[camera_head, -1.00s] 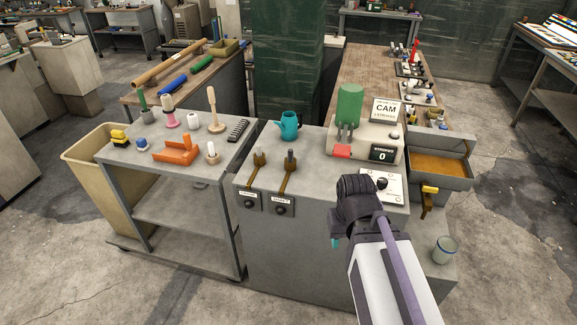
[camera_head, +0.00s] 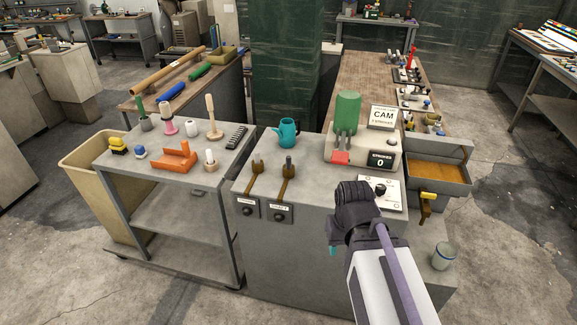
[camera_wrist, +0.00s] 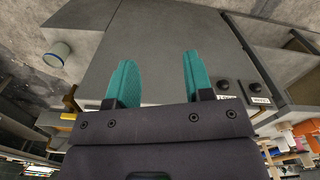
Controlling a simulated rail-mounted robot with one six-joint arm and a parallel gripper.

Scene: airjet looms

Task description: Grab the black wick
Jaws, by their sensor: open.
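I cannot pick out a black wick for certain in either view. Two brown strips with dark upright tips, a left one (camera_head: 256,180) and a right one (camera_head: 287,180), lie on the front of the grey cabinet top (camera_head: 318,190). Each runs toward a black knob on the cabinet's front. My gripper (camera_wrist: 158,78) shows two teal fingers spread apart with nothing between them. It points down beside the cabinet's grey front. In the head view my dark wrist hides most of it.
A teal pot (camera_head: 287,132) and a counter machine with a green cylinder (camera_head: 347,112) stand behind the strips. An open drawer (camera_head: 438,172) juts out at right. A grey cart (camera_head: 180,150) with small tools stands at left. A cup (camera_head: 444,256) sits low at right.

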